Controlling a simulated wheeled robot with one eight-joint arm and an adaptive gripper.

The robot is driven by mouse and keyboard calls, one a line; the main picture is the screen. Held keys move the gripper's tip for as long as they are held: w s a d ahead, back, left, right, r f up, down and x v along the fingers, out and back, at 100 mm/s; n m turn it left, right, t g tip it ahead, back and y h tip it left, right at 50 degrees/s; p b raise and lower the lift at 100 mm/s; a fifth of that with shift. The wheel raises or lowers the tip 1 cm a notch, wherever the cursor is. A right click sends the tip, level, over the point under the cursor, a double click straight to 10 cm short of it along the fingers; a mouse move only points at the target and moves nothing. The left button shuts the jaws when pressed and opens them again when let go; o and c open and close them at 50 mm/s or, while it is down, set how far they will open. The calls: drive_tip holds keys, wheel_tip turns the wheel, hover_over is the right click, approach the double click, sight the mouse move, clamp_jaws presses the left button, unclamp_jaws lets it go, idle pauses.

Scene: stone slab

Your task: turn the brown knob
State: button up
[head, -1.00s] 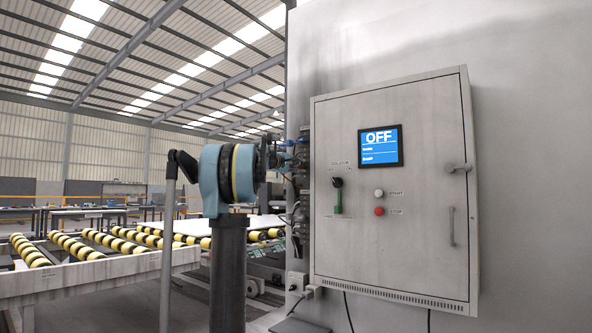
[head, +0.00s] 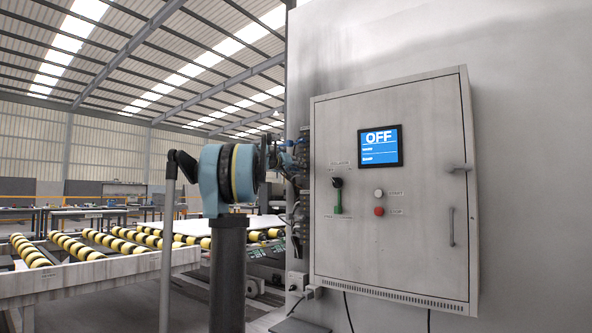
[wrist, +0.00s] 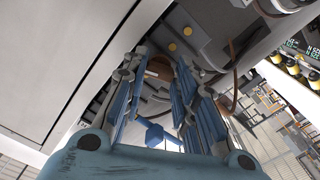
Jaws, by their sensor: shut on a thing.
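In the head view my gripper is mostly hidden behind my blue and black arm joint, at the left side of the cabinet, and I cannot make out the brown knob there.
A roller conveyor (head: 90,270) stands at left.

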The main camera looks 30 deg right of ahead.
drive_tip(key=shift+w+a+m, duration=0.1)
drive_tip(key=shift+w+m, duration=0.1)
drive_tip(key=shift+m, duration=1.3)
drive_tip(key=shift+c, duration=0.2)
drive_tip(key=o, duration=1.1)
drive_tip(key=shift+w+f, duration=0.1)
drive_tip(key=shift+s, duration=0.2)
drive_tip(key=v, duration=1.1)
drive_tip(key=shift+a, duration=0.4)
